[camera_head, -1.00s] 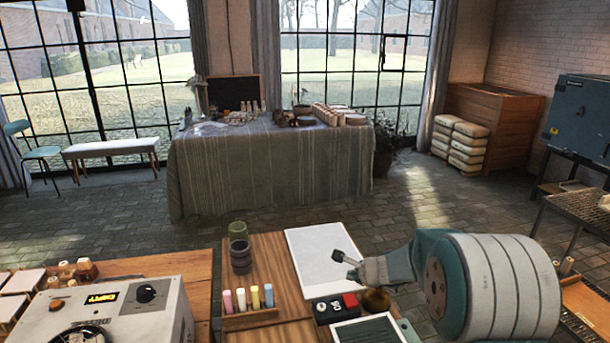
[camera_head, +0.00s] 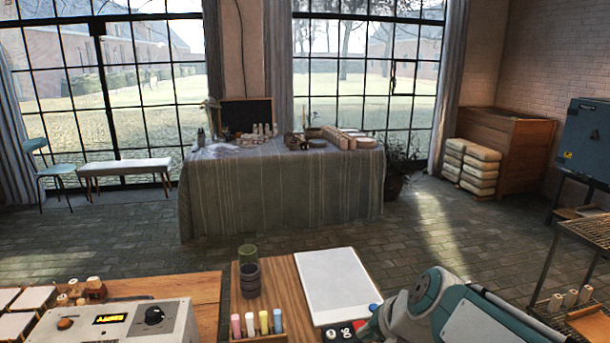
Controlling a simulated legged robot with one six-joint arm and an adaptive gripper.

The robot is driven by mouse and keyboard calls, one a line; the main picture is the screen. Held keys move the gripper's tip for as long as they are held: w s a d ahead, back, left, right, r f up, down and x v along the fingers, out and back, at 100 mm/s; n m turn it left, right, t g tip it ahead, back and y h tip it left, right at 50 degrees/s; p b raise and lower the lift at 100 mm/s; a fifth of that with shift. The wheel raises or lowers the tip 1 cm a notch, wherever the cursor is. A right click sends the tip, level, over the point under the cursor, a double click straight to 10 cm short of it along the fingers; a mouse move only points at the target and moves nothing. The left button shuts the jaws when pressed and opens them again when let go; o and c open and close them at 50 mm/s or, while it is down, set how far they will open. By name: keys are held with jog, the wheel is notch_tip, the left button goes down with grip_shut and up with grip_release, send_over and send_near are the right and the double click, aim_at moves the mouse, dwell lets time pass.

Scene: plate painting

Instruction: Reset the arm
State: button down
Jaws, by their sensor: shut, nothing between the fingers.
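My arm (camera_head: 430,302), with teal and pale grey links, is at the lower right of the head view. It is bent low over the right part of the wooden work table (camera_head: 275,272). My gripper's fingers do not show; they are hidden behind the arm or below the picture's edge.
A white board (camera_head: 335,280) lies on the work table. Left of it stand dark cups (camera_head: 249,280) and a rack of coloured sticks (camera_head: 262,322). A control box (camera_head: 120,325) is at lower left. A cloth-covered table (camera_head: 280,190) stands at the back, with open floor before it.

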jog(key=s+d+n+h, duration=0.2)
jog(key=s+n, duration=0.1)
jog(key=s, duration=0.4)
jog(key=s+d+n+h, duration=0.2)
jog(key=s+d+n, duration=0.1)
jog(key=s, duration=0.4)
jog(key=shift+s, duration=0.2)
dwell(0.8)
